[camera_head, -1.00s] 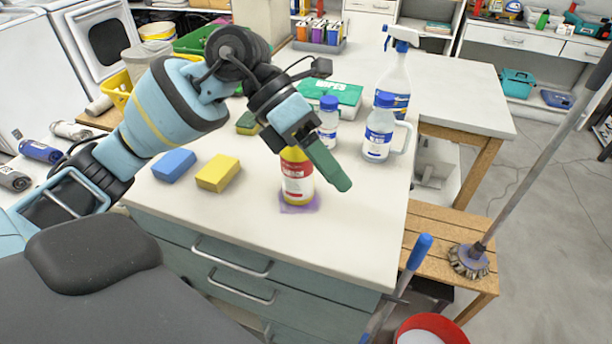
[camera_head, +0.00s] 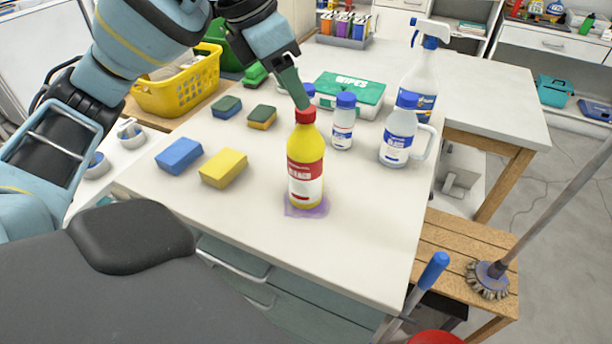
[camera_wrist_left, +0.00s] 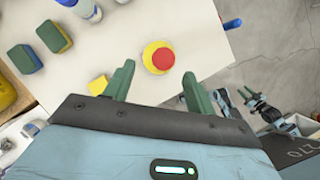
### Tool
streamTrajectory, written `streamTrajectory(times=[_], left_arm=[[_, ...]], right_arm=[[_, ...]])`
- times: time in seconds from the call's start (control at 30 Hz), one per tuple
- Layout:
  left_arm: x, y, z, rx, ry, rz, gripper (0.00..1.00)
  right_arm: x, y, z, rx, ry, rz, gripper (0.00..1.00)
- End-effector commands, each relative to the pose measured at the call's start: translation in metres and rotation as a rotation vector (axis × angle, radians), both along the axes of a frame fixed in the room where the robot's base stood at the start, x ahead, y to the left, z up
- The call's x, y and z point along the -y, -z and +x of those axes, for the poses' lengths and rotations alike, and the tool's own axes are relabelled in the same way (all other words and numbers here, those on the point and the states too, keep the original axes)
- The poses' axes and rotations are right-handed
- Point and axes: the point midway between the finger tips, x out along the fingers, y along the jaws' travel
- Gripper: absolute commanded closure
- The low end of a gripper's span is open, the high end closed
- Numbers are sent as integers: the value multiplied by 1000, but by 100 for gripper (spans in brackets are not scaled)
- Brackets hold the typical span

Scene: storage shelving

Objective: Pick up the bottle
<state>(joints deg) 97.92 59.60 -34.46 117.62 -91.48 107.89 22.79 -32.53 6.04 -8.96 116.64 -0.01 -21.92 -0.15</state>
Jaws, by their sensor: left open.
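The bottle (camera_head: 306,178) is yellow with a red cap and a red and white label. It stands upright on a purple patch (camera_head: 320,208) near the counter's front edge. My left gripper (camera_head: 294,88) is above it; in the head view a green finger reaches down close behind the cap. In the left wrist view the two fingers of my left gripper (camera_wrist_left: 158,88) are apart and empty. The bottle (camera_wrist_left: 158,57) shows from above just beyond the gap between the fingertips.
A yellow sponge (camera_head: 223,168) and a blue sponge (camera_head: 179,155) lie left of the bottle. A small white bottle (camera_head: 343,126), a white jug (camera_head: 396,140), a spray bottle (camera_head: 420,80) and a green wipes box (camera_head: 350,92) stand behind. The counter (camera_head: 365,235) right of the bottle is clear.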

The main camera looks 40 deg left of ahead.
Motion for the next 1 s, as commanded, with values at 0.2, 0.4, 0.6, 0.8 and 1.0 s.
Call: streamTrajectory(times=[0.2,0.4,0.6,0.8,1.0], left_arm=[[2,8,2,-1,2,0,44],[11,30,9,-3,4,0,44],[15,51,17,-2,2,0,44],[16,54,18,1,1,-1,44],[16,54,18,1,1,-1,57]], right_arm=[[0,2,-6,-12,0,0,64],[0,2,-7,-14,0,0,64],[1,3,-7,-14,-2,-2,64],[1,3,-3,-7,-1,-2,64],[1,2,0,-2,-2,-1,64]])
